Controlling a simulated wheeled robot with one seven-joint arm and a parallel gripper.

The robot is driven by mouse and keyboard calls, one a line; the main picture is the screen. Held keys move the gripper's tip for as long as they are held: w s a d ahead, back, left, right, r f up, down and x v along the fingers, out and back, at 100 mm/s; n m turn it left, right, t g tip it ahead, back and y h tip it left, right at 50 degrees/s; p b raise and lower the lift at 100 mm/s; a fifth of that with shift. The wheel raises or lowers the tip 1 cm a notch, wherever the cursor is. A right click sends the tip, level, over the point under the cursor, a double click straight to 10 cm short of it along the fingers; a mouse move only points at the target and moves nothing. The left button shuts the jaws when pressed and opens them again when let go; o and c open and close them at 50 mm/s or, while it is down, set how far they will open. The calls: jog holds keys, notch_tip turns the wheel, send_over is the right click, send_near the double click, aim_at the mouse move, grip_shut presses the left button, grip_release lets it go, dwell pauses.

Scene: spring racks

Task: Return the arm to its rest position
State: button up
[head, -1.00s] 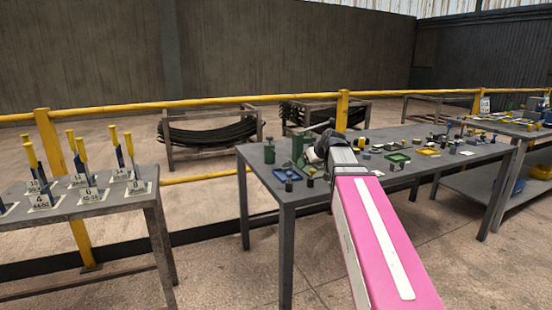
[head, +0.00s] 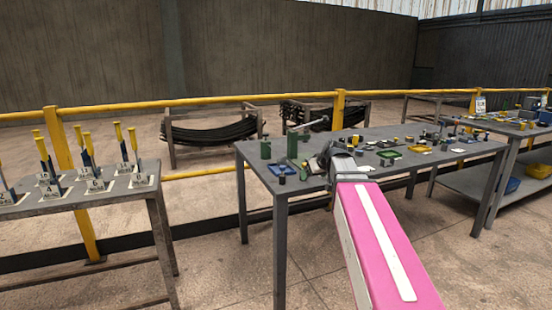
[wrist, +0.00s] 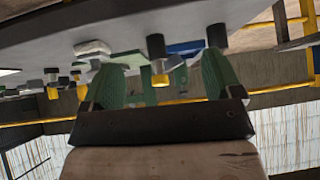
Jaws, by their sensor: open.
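My arm (head: 375,235), with its pink and white link, reaches forward to the middle table (head: 262,168). My gripper (wrist: 162,70) is open, its two green fingers spread apart in the wrist view. No object is visibly held between them. In the head view the dark wrist end is over or in front of the table's front edge, and the fingertips cannot be made out. The wrist view looks upside down, with the tabletop along its upper part. Small parts show behind the fingers, among them a dark cylinder (wrist: 156,47) and a blue tray (wrist: 185,47).
A left table (head: 90,205) holds several yellow-handled tools. A yellow rail (head: 215,100) runs behind. Open floor lies between the left and middle tables.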

jog(key=s+d+f+m+g+h, duration=0.1)
jog(key=s+f+g, duration=0.1)
jog(key=s+f, duration=0.5)
jog(key=s+d+f+m+g+h, duration=0.1)
jog(key=s+f+m+g, duration=0.1)
jog(key=s+f, duration=0.5)
jog(key=s+d+f+m+g+h, duration=0.1)
jog(key=s+f, duration=0.6)
jog(key=f, duration=0.9)
jog(key=shift+s+d+m+g+h, duration=0.2)
jog(key=shift+d+m+g+h, duration=0.25)
jog(key=shift+g, duration=0.65)
jog(key=shift+a, duration=0.15)
